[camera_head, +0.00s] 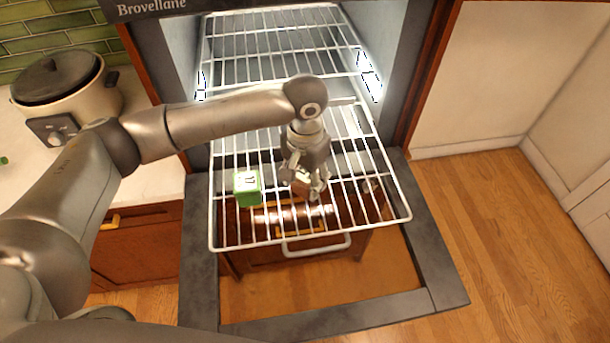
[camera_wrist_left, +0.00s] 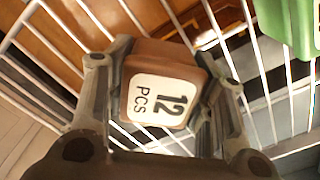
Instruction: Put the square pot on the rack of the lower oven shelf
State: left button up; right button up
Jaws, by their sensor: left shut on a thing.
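My left gripper (camera_head: 306,186) is over the pulled-out lower oven rack (camera_head: 230,244), pointing down. It is shut on a small brown square-sided box (camera_head: 300,187), which shows a white "12 PCS" label in the left wrist view (camera_wrist_left: 165,92). The box is at the level of the rack wires or just above; I cannot tell whether it touches them. No thing that is clearly a square pot shows. My right gripper is not in view.
A green box (camera_head: 247,188) stands on the rack to the left of my gripper; it also shows in the left wrist view (camera_wrist_left: 290,25). The open oven door (camera_head: 450,290) lies below the rack. A round cooker (camera_head: 60,85) stands on the left counter. The rack's right side is mostly free.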

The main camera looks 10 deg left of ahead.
aim_at(306, 173)
pick_arm(q)
jog(key=o, duration=0.6)
jog(key=shift+f, duration=0.1)
jog(key=o, duration=0.5)
jog(key=shift+r, duration=0.3)
notch_tip(306, 173, up, 11)
jog(key=b, duration=0.3)
jog(key=shift+f, duration=0.2)
jog(key=shift+r, duration=0.55)
